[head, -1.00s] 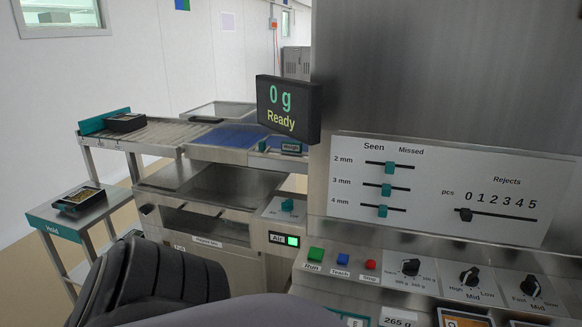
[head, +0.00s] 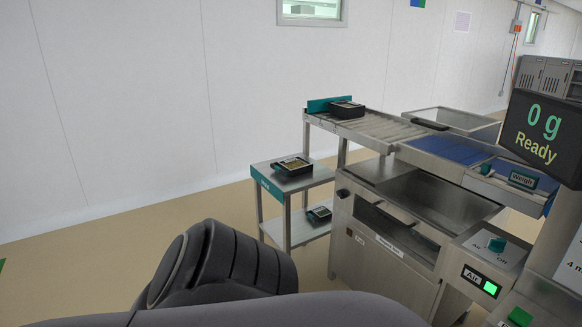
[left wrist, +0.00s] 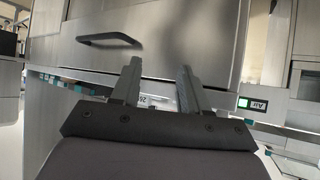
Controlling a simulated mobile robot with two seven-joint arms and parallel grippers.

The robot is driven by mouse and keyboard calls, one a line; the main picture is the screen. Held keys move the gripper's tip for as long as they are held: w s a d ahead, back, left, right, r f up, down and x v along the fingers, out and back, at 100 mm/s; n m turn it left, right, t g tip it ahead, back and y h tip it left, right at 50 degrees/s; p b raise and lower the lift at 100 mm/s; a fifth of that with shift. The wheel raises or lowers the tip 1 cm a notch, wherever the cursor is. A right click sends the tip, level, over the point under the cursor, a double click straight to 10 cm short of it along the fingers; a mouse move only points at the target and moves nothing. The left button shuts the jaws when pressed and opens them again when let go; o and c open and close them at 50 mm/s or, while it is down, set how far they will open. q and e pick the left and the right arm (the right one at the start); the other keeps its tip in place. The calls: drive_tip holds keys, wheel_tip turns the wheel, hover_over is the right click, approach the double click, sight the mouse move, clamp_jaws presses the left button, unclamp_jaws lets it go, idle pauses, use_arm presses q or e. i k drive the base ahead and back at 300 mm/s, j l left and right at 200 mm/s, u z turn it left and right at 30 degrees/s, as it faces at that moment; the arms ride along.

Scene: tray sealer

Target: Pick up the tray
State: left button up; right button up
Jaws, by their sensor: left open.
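In the head view a black tray with contents (head: 292,168) sits on top of the small steel stand (head: 318,180) with the teal "Hold" edge. A second black tray (head: 320,213) is on the stand's lower shelf. A third black tray (head: 347,111) is at the left end of the roller conveyor, against a teal stop. Which tray is meant I cannot tell. My left gripper (left wrist: 157,78) shows in the left wrist view, open and empty, with a steel panel and dark handle beyond its fingers. No tray shows there. My right gripper is not in view.
The steel machine (head: 395,235) with its lit "Air" switch stands right of the stand. The display (head: 545,135) reads 0 g Ready. An empty steel bin (head: 450,120) is behind the conveyor. Floor left of the stand is clear.

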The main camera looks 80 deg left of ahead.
sight(296, 166)
drive_tip(key=u, duration=2.6)
drive_tip(key=i+j, duration=0.25)
drive_tip(key=i+j+u, duration=0.1)
drive_tip(key=j, duration=0.4)
drive_tip(key=i+j+u, duration=0.15)
drive_tip(key=i, duration=0.35)
drive_tip(key=i+j+u, duration=0.15)
drive_tip(key=i, duration=0.35)
drive_tip(key=i+l+u, duration=0.3)
drive_tip(key=i+l, duration=0.4)
drive_tip(key=l, duration=0.3)
drive_tip(key=i+l+u, duration=0.15)
drive_tip(key=l, duration=0.2)
